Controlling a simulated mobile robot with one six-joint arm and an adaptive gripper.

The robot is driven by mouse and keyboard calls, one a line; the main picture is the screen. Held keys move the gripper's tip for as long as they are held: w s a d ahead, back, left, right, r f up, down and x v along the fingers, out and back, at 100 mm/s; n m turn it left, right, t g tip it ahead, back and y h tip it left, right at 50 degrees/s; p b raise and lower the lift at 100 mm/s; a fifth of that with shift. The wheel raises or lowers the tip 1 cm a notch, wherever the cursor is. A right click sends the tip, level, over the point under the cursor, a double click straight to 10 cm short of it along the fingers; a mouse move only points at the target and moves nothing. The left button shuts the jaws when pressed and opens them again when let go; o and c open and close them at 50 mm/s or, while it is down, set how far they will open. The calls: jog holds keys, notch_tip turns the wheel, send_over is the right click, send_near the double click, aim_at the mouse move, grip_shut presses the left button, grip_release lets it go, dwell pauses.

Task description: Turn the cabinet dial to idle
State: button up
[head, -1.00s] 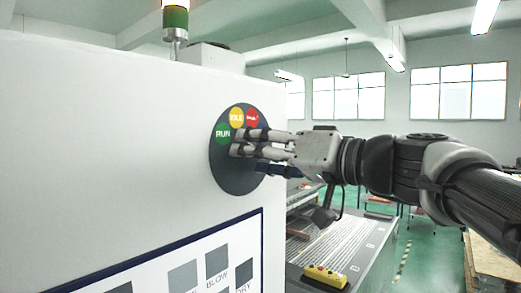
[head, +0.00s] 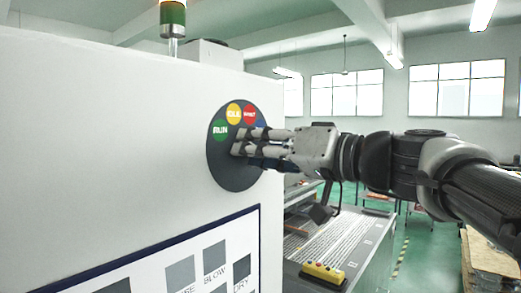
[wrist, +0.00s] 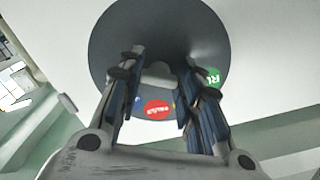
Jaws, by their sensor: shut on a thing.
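The cabinet dial is a dark grey round plate (head: 222,168) on the white cabinet face, with coloured spots along its upper edge. They are a green RUN spot (head: 220,130), a yellow IDLE spot (head: 234,113), a red spot (head: 250,114) and a partly hidden blue spot. My gripper (head: 240,142) reaches in from the right, its fingers at the plate's middle. In the wrist view, the pale grey knob (wrist: 158,76) sits between my fingers, which are shut on it. The fingers hide much of the knob, so I cannot tell which spot it points to.
A panel with grey squares (head: 180,272) is below the dial. A signal lamp (head: 172,18) stands on the cabinet top. To the right are a grey machine bed (head: 335,240) and a yellow control box (head: 324,273). The air around my arm looks clear.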

jog(key=shift+m, duration=0.3)
jog(key=shift+s+r+m+b, duration=0.1)
jog(key=shift+m+b, duration=0.25)
jog(key=shift+m, duration=3.25)
jog(key=o, duration=1.1)
jog(key=shift+c, duration=0.2)
jog(key=v, duration=0.7)
jog(key=shift+s+d, duration=0.15)
jog(key=shift+d, duration=0.05)
